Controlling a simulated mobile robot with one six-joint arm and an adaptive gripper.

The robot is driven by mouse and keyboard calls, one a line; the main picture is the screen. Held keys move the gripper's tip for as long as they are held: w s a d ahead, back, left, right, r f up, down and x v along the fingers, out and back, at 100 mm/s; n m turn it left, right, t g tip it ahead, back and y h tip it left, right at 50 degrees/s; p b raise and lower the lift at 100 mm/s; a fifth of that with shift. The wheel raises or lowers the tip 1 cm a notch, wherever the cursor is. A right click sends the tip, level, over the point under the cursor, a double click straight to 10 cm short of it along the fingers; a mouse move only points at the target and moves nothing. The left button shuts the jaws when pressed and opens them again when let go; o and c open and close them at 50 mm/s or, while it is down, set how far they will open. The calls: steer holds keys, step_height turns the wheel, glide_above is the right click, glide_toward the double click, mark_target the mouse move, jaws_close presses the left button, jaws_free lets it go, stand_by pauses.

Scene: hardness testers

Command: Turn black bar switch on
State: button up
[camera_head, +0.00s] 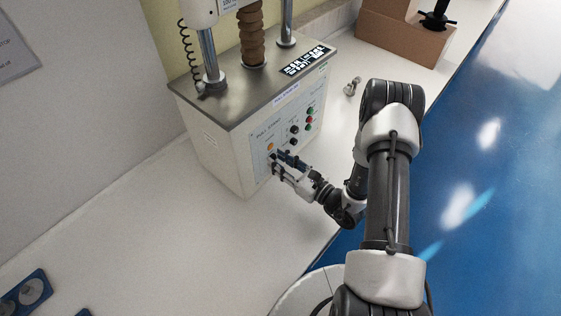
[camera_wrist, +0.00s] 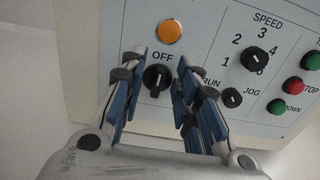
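The black bar switch (camera_wrist: 157,79) sits on the tester's front panel under the "OFF" label and an orange lamp (camera_wrist: 169,31). Its pointer stands roughly upright, toward OFF. My gripper (camera_wrist: 156,72) is open, with one blue-lined finger on each side of the switch in the wrist view. The left finger is close to the knob; I cannot tell whether either finger touches it. In the head view my gripper (camera_head: 275,162) is at the lower left of the panel and hides the switch. The tester (camera_head: 222,155) is a white box with a metal top.
To the switch's right are the speed knob (camera_wrist: 254,59), the run/jog knob (camera_wrist: 231,97) and red and green buttons (camera_wrist: 293,86). A small metal part (camera_head: 352,86) lies on the white bench right of the tester.

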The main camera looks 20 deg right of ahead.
jaws_close()
steer(key=shift+m, duration=0.4)
steer(key=m, duration=0.4)
steer(key=m+p, duration=0.1)
steer(key=m, duration=0.2)
steer(key=shift+w+d+f, duration=0.15)
steer(key=shift+w+d, duration=0.05)
steer(key=shift+d, duration=0.2)
steer(key=shift+w+d+f+m+p, duration=0.1)
steer(key=shift+f+m+p, duration=0.1)
steer(key=shift+m, duration=1.5)
steer(key=shift+f+m+p, duration=0.15)
steer(key=shift+m, duration=1.55)
steer(key=shift+w+d+f+m+p, duration=0.1)
steer(key=shift+f+m+p, duration=0.1)
steer(key=shift+m, duration=1.5)
jaws_free()
